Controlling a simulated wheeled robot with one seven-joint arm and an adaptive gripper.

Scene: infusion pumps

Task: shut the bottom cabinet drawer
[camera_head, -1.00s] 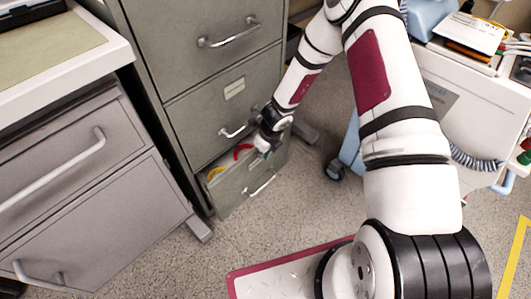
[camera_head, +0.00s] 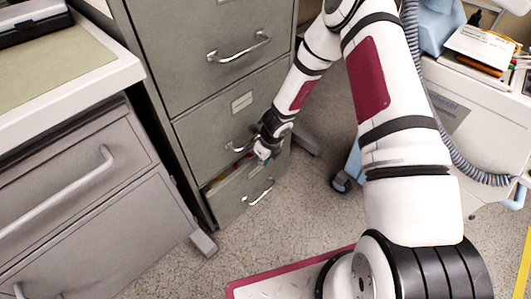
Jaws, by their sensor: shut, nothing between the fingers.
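The bottom drawer (camera_head: 236,205) of the grey-green filing cabinet (camera_head: 190,90) stands a little open, with a narrow gap along its top. Some coloured contents (camera_head: 218,181) show in that gap. A curved metal handle (camera_head: 259,192) is on its front. My gripper (camera_head: 264,154) is shut and empty at the top edge of the drawer front, near its right end. It looks close to or touching that edge, but the exact contact is too small to tell.
The drawer above (camera_head: 215,125) is shut. A grey desk unit with drawers (camera_head: 85,200) stands close on the left. A white medical cart (camera_head: 470,120) with a wheel (camera_head: 341,182) stands on the right. Speckled floor (camera_head: 290,215) lies free in front of the drawer.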

